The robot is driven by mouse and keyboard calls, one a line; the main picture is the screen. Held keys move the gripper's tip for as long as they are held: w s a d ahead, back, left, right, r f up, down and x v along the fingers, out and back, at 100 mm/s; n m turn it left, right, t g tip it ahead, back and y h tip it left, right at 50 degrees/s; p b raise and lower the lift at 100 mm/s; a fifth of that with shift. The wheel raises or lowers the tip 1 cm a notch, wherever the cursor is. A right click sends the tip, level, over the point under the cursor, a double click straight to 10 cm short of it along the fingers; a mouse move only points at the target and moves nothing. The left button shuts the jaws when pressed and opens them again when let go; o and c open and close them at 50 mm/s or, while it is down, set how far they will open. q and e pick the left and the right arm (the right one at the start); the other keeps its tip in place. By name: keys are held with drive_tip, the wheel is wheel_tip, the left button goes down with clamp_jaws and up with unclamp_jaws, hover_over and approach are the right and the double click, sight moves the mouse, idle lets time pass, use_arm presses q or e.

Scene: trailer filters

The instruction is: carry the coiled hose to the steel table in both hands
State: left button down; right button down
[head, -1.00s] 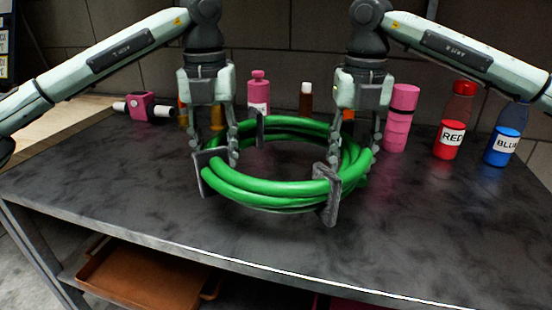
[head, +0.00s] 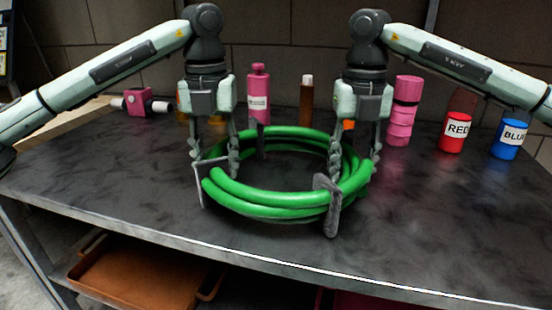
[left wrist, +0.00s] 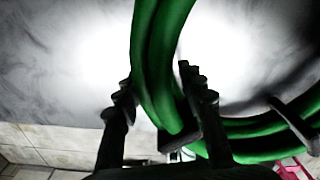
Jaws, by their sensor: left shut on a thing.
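The coiled green hose (head: 265,204) is a ring of several loops with grey brackets around it, low over the dark top of the steel table (head: 120,190). I cannot tell whether it touches the table. My left gripper (head: 213,165) points down and is shut on the left side of the coil. In the left wrist view the hose (left wrist: 157,60) runs between the fingers of my left gripper (left wrist: 165,115). My right gripper (head: 355,165) points down with its fingers on both sides of the coil's right side, shut on it. Part of that grip is hidden by the hose.
Behind the coil stand a pink bottle (head: 258,95), a brown bottle (head: 306,100) and a pink ribbed cylinder (head: 401,112). Red (head: 454,132) and blue (head: 509,138) labelled bottles stand at right. A pink fitting (head: 138,102) lies back left. The front tabletop is clear. An orange tray (head: 140,275) sits below.

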use_arm(q)
drive_tip(key=c, duration=0.9)
unclamp_jaws()
drive_tip(key=shift+f, duration=0.15)
use_arm(e)
drive_tip(key=c, duration=0.9)
unclamp_jaws()
drive_tip(key=shift+f, duration=0.15)
use_arm(q)
wheel_tip(320, 180, up, 12)
drive_tip(key=shift+f, duration=0.1)
use_arm(e)
wheel_tip(320, 180, up, 12)
use_arm(q)
wheel_tip(320, 180, up, 7)
drive_tip(key=p, duration=0.7)
use_arm(e)
wheel_tip(320, 180, up, 7)
drive_tip(key=shift+f, duration=0.1)
